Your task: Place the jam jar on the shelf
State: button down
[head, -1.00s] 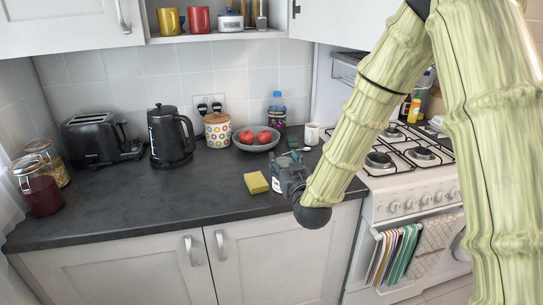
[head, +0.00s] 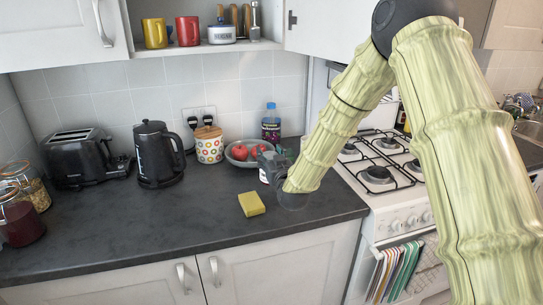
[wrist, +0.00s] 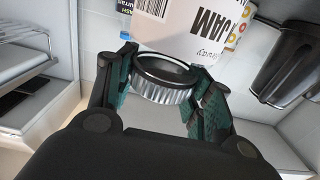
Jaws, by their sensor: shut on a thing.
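The jam jar (wrist: 190,35) fills the upper middle of the wrist view. It has a white label with dark letters and a barcode, and a ridged silver lid (wrist: 165,92). My gripper (wrist: 166,85) is shut on it, one finger on each side near the lid. In the head view my gripper (head: 271,163) is above the back right of the counter, with a small white part of the jar (head: 264,176) showing; my arm hides the rest.
A fruit bowl (head: 232,160), a bottle (head: 271,124) and a polka-dot canister (head: 208,146) stand behind my gripper. A yellow sponge (head: 251,204) lies in front. The kettle (head: 158,155) and toaster (head: 80,158) are left. An open cabinet door (head: 335,28) borders the shelf's right.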

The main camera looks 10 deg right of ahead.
jog(key=w, duration=0.1)
jog(key=w+f+p, duration=0.1)
jog(key=w, duration=0.1)
jog(key=w+d, duration=0.1)
jog(key=shift+w+f+p, duration=0.25)
jog(key=shift+f+p, duration=0.05)
jog(key=shift+p, duration=0.05)
notch_tip(320, 180, down, 2)
jog(key=shift+d, duration=0.15)
jog(key=shift+f, duration=0.3)
jog(key=c, duration=0.6)
grip_release()
jog(key=shift+r, duration=0.1)
